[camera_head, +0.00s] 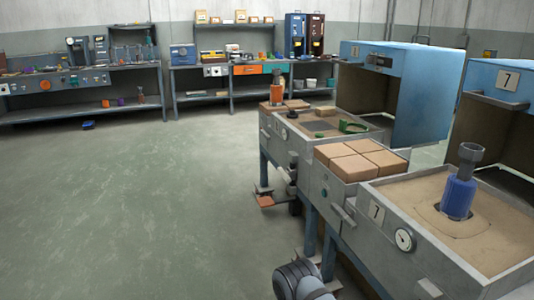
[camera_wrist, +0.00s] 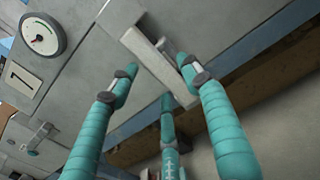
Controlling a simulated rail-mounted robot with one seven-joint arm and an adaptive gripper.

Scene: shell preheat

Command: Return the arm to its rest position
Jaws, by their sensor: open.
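In the head view a grey, rounded part of my arm shows at the bottom edge, and the fingers are not in view.
Station 7, with its sand bed (camera_head: 405,205), gauge (camera_head: 403,240) and a blue cylinder (camera_head: 458,195) standing in the sand, is at right. Brown blocks (camera_head: 360,158) and blue hoods (camera_head: 425,85) lie beyond. Workbenches (camera_head: 85,75) line the back.

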